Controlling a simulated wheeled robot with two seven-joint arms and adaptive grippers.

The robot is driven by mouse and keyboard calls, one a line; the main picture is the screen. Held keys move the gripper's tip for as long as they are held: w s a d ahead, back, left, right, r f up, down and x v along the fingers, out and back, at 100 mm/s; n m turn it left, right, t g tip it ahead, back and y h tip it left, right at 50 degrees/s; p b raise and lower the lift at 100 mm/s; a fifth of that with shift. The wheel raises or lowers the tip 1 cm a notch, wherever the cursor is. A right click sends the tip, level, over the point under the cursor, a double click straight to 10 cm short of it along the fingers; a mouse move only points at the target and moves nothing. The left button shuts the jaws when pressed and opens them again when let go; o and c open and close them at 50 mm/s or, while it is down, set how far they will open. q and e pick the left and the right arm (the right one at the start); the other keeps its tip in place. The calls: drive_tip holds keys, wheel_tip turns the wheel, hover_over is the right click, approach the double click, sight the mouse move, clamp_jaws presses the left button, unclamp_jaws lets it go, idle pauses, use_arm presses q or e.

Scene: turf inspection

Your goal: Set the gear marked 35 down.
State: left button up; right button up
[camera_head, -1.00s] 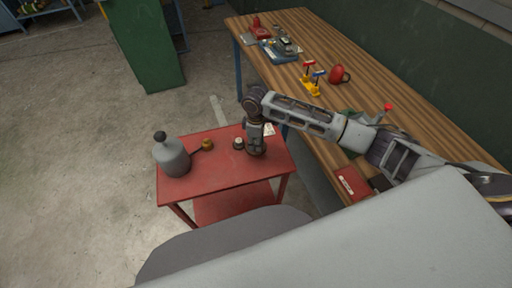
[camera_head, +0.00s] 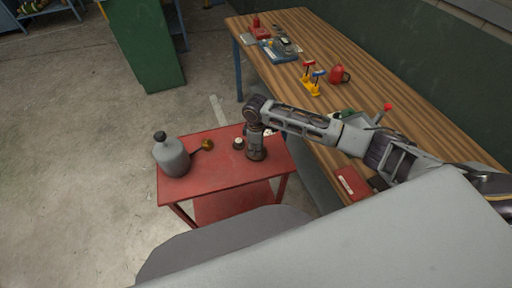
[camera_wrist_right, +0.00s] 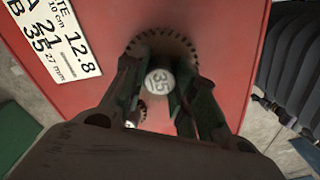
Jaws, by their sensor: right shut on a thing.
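My right gripper (camera_head: 256,156) points down over the right part of the red cart top (camera_head: 215,172). In the right wrist view the gripper (camera_wrist_right: 161,88) is shut on the gear marked 35 (camera_wrist_right: 160,82), its fingers on either side of the pale hub. The gear's toothed rim shows beyond the fingers, against the red surface. I cannot tell whether the gear touches the cart or hangs just above it. The gripper hides it in the head view. My left gripper is not in view.
A smaller dark gear with a pale top (camera_head: 238,143) stands just left of the gripper. A printed card (camera_wrist_right: 58,38) lies on the red surface. A grey oil can (camera_head: 172,157) stands at the cart's left. The wooden workbench (camera_head: 375,120) is behind. The cart's front middle is clear.

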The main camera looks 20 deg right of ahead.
drive_tip(key=shift+f, duration=0.1)
drive_tip(key=o, duration=1)
drive_tip(key=shift+o, duration=0.2)
wheel_tip(320, 180, up, 12)
drive_tip(key=shift+b, duration=0.4)
